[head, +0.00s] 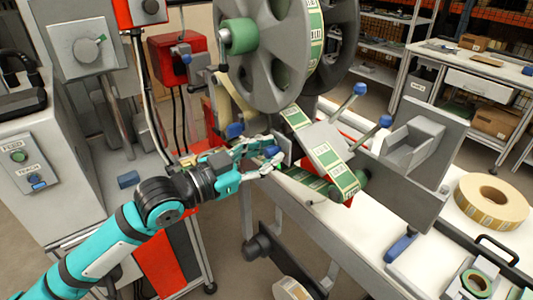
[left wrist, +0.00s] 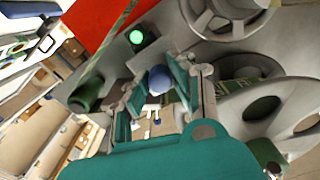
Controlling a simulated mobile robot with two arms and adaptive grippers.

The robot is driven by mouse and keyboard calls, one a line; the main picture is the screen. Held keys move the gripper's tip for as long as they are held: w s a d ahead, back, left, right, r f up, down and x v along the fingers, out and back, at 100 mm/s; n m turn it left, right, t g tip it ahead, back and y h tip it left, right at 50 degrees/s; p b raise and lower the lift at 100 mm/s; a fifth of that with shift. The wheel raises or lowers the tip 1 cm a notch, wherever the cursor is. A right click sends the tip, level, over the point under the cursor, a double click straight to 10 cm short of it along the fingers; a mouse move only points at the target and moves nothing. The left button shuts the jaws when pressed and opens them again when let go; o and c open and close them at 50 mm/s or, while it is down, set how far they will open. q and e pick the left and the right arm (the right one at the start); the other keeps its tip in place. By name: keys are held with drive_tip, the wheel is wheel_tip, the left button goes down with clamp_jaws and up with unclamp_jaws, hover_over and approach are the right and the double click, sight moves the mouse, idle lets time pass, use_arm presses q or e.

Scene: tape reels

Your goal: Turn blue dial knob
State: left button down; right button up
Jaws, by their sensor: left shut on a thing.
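A round blue knob (left wrist: 158,79) sits between the two fingers of my left gripper (left wrist: 163,92) in the left wrist view. In the head view my left gripper (head: 268,160) reaches in to the machine below the large reel, with a blue knob (head: 271,151) at its fingertips. The gripper is shut on this knob. The fingers partly hide the knob, and no pointer or marking on it can be made out. My right gripper is in neither view.
A large grey reel (head: 262,55) stands just above the gripper. Another blue knob (head: 235,130) is close behind the fingers. Blue-ended levers (head: 360,89) rise to the right beside the label strip (head: 333,165). A tan tape roll (head: 491,200) lies on the right table.

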use_arm(q)
drive_tip(key=c, duration=1.1)
unclamp_jaws()
drive_tip(key=v, duration=1.2)
